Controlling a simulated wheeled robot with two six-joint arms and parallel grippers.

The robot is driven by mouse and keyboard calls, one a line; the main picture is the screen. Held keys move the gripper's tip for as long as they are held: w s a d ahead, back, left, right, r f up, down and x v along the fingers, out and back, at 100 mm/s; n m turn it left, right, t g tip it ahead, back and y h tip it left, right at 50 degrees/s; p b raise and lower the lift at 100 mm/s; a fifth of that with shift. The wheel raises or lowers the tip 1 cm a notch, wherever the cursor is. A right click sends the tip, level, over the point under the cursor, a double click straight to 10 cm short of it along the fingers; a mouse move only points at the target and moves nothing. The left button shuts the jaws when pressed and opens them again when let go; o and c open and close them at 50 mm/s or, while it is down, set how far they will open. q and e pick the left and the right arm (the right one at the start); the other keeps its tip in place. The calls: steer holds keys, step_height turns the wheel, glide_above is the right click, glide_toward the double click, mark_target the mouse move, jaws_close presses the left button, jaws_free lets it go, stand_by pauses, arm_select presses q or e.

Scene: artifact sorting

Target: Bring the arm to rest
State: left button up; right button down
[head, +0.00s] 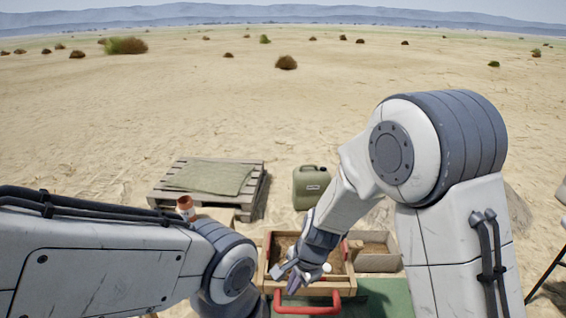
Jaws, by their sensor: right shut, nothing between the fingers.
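My right arm comes in from the right and bends down toward the middle of the picture. Its gripper (284,280) is shut and empty, over the left front part of a wooden box (262,262) with red handles (316,307). I cannot tell whether the fingers touch the box. A small white round thing (327,267) shows inside the box, beside the gripper. My left arm crosses the lower left; its gripper is out of view.
A second box (376,263) stands right of the wooden one, on a green surface (385,300). Behind are a green jerrycan (311,187) and a wooden pallet (250,197) with a folded cloth (210,177). An orange and white object (185,207) shows behind my left arm. Open sand lies beyond.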

steer(key=s+d+r+n+h, duration=0.1)
steer(key=s+d+r+n, duration=0.1)
steer(key=s+d+n, duration=0.3)
steer(key=d+r+n+t+h, duration=0.1)
steer(key=d+r+n, duration=0.15)
steer(key=d, duration=0.35)
steer(key=s+d+r+n, duration=0.2)
steer(key=s+d+n, duration=0.15)
steer(key=d, duration=0.25)
steer(key=s+a+r+n+g+b, duration=0.1)
steer(key=s+a+n+b, duration=0.3)
steer(key=s+a+n, duration=0.4)
steer(key=s+a+g, duration=0.1)
steer(key=s+a, duration=0.4)
steer(key=a, duration=0.1)
steer(key=shift+s+a+r+g+y, duration=0.15)
steer(key=shift+s+r+g+y, duration=0.15)
steer(key=shift+r, duration=0.1)
